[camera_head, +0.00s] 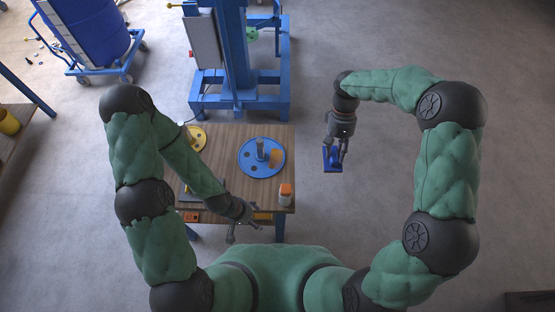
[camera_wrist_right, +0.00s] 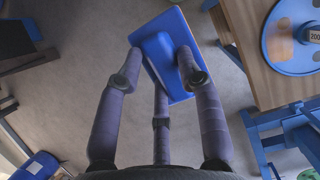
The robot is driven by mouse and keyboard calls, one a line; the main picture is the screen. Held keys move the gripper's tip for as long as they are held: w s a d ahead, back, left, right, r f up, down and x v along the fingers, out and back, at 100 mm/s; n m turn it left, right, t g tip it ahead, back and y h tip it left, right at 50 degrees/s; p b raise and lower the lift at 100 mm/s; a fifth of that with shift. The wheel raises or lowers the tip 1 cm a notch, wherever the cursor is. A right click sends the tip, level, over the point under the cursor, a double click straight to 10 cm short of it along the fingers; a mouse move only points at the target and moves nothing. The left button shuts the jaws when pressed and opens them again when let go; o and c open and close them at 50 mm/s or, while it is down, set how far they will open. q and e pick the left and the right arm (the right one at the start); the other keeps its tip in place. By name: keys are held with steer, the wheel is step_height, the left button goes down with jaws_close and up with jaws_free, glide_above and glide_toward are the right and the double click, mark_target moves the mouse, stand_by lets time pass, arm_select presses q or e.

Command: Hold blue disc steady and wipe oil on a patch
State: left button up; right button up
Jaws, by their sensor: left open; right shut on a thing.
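The blue disc (camera_head: 261,163) lies flat on the wooden table (camera_head: 229,178), with a grey post at its centre. An orange-brown patch (camera_head: 277,157) shows on its right side; disc (camera_wrist_right: 292,58) and patch (camera_wrist_right: 279,42) also show in the right wrist view. My right gripper (camera_head: 333,152) is shut on the handle of a blue flat-plated tool (camera_head: 332,166), held over the floor right of the table. The tool's plate (camera_wrist_right: 176,24) is clear in the wrist view. My left gripper (camera_head: 244,226) is open and empty near the table's front edge, apart from the disc.
A yellow disc (camera_head: 195,138) lies at the back left, partly behind my left arm. A blue machine stand (camera_head: 238,90) is behind the table. The floor to the right is clear.

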steer(key=shift+d, duration=0.15)
steer(key=w+a+f+m+t+y, duration=0.1)
steer(key=a+f+m+y, duration=0.1)
steer(key=a+f+m, duration=0.3)
steer(key=w+a+f+m+y, duration=0.1)
steer(key=a+f+m, duration=0.1)
steer(key=a+m, duration=0.35)
steer(key=m+t+y, duration=0.2)
steer(key=m+t, duration=0.2)
steer(key=m, duration=0.4)
glide_above(277, 172)
steer(key=shift+n, duration=0.25)
steer(key=shift+w+a+f, duration=0.1)
steer(key=shift+f, duration=4.5)
